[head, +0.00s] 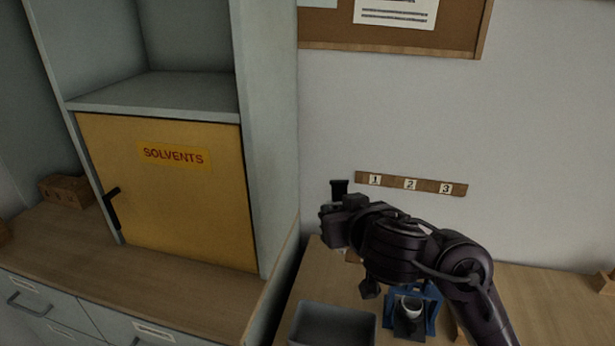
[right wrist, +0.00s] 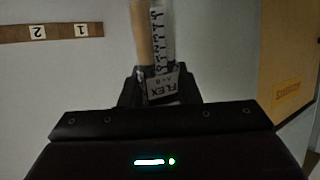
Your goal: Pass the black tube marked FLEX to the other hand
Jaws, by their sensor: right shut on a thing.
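My right gripper (head: 340,207) is raised in front of the wall, above the bench to the right of the cabinet. In the right wrist view my right gripper (right wrist: 160,92) is shut on the tube marked FLEX (right wrist: 162,84). Its white label reads FLEX A + B, and a tan part and a clear part with markings extend away from the fingers. In the head view a black end of what seems to be the tube (head: 340,186) sticks up above the fingers; the rest is hidden by the gripper. My left gripper is in neither view.
A cabinet with a yellow SOLVENTS door (head: 170,190) stands at left. A numbered wooden strip (head: 411,184) is on the wall.

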